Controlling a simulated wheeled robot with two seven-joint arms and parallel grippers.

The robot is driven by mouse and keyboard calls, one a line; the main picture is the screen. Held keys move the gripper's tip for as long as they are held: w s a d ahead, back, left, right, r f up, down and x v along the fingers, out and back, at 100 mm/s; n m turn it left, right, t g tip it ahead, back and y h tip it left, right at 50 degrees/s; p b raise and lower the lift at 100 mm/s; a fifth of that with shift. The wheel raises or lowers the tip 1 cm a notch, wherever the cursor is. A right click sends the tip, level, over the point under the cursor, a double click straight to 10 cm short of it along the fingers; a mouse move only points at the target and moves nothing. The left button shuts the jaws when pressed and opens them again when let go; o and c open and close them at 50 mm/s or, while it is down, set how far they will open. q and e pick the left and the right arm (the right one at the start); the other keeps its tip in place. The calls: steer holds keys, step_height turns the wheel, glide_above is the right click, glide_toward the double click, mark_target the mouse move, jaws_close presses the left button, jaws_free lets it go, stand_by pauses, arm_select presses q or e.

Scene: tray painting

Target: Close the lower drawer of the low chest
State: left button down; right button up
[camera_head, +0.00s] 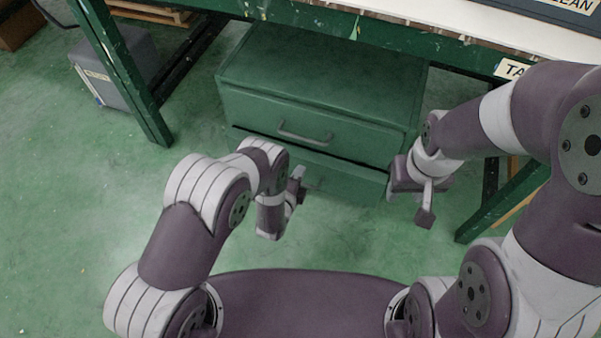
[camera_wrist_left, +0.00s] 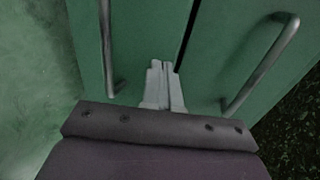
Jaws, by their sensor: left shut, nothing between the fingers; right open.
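The low green chest (camera_head: 292,72) stands under the table. Its upper drawer (camera_head: 350,133) has a grey bar handle (camera_head: 305,136). The lower drawer (camera_head: 345,178) is below, partly hidden behind my left arm; a dark gap runs along its top edge. I cannot tell how far it stands out. My left gripper (camera_head: 298,187) is shut and empty in front of the lower drawer. In the left wrist view the shut fingertips (camera_wrist_left: 164,68) point at the green fronts, between two bar handles; contact is unclear. My right gripper (camera_head: 409,203) is open and empty, right of the lower drawer.
The green table frame (camera_head: 125,75) stands over the chest, with a leg to the left and another at the right behind my right arm. A grey box (camera_head: 118,70) is on the floor at left. The green floor (camera_head: 80,200) left of the chest is clear.

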arm_select(q)
steer(key=shift+w+d, duration=0.25)
steer(key=shift+w, duration=0.55)
